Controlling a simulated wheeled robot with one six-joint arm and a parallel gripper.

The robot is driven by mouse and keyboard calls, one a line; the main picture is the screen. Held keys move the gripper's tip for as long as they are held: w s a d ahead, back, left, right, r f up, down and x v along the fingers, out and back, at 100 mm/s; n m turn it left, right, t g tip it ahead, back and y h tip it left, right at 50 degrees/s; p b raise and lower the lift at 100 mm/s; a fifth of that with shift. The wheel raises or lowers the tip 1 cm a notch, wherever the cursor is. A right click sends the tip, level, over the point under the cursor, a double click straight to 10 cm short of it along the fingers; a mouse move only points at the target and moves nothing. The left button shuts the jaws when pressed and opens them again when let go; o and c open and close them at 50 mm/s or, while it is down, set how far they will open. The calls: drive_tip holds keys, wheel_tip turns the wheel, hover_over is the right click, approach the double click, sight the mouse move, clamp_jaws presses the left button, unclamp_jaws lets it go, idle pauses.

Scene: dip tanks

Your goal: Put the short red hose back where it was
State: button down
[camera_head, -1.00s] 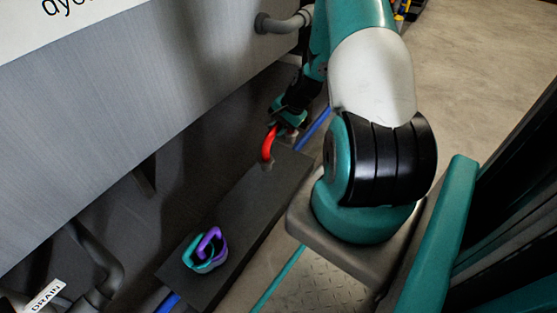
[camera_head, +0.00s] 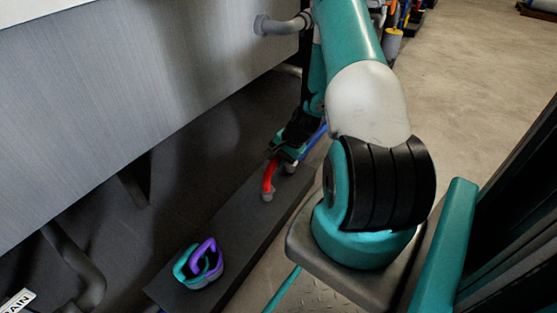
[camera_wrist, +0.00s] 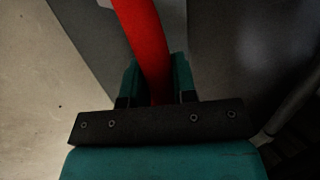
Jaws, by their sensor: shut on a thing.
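The short red hose (camera_head: 268,176) is in my gripper (camera_head: 289,156), over the dark grey shelf (camera_head: 235,225) below the tank. Its lower end has a grey fitting that hangs low over the shelf; I cannot tell whether it touches. In the wrist view the red hose (camera_wrist: 145,45) runs up out of frame from between the two teal fingers of my gripper (camera_wrist: 158,80), which are shut on it. The hose's other end is hidden by my gripper.
A teal and purple coiled item (camera_head: 198,264) sits on the near part of the shelf. A blue hose (camera_head: 314,143) lies beyond my gripper. The large grey tank (camera_head: 130,110) overhangs at left, with a grey pipe (camera_head: 285,24) sticking out. Open floor (camera_head: 480,90) lies at right.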

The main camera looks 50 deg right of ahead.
drive_tip(key=shift+f, duration=0.1)
drive_tip(key=c, duration=0.9)
unclamp_jaws()
drive_tip(key=shift+r, duration=0.25)
drive_tip(key=p+v, duration=0.7)
drive_tip(key=v, duration=0.4)
drive_tip(key=shift+s+r+p, duration=0.2)
drive_tip(key=shift+r+p, duration=0.15)
